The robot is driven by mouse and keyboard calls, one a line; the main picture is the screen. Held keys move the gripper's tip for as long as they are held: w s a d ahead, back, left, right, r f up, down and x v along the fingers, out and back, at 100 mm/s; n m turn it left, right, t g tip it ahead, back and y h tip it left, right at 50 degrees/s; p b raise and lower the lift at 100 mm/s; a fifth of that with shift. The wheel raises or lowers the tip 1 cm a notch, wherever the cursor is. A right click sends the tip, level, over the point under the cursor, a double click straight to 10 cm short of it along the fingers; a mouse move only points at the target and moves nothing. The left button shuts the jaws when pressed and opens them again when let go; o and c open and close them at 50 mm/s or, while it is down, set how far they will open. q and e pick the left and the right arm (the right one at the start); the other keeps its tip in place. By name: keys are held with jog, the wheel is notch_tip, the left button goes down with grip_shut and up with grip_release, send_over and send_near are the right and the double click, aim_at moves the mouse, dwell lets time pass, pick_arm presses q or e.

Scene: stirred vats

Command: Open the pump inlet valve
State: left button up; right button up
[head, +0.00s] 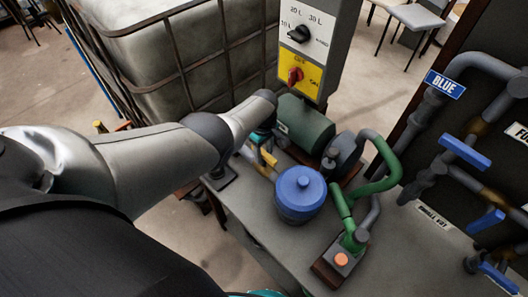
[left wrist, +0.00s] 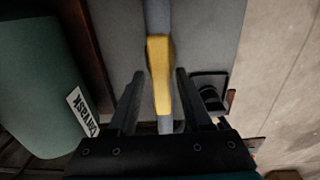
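The yellow valve handle (head: 268,157) sits on a pipe beside the green pump motor (head: 303,124) and the blue-lidded pot (head: 301,191). In the left wrist view the yellow handle (left wrist: 160,75) lies lengthwise over a grey pipe (left wrist: 158,18). My left gripper (left wrist: 157,80) is open, with one finger on each side of the handle and a visible gap on both sides. In the head view my left gripper (head: 264,138) is close to the handle and partly hidden by its own arm. My right gripper is not in view.
A control box (head: 306,50) with a black dial and a red switch stands behind the motor. A caged tank (head: 180,65) is at the back left. Green pipes (head: 378,185) and a base with an orange button (head: 341,260) are to the right. Blue-handled valves (head: 465,152) line the right wall.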

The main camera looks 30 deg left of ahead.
aim_at(264, 152)
pick_arm(q)
jog(key=shift+o, duration=0.3)
jog(key=shift+r+p, duration=0.3)
notch_tip(264, 152, up, 15)
jog(key=p, duration=0.8)
jog(key=shift+f+p, duration=0.15)
jog(key=shift+p, duration=0.2)
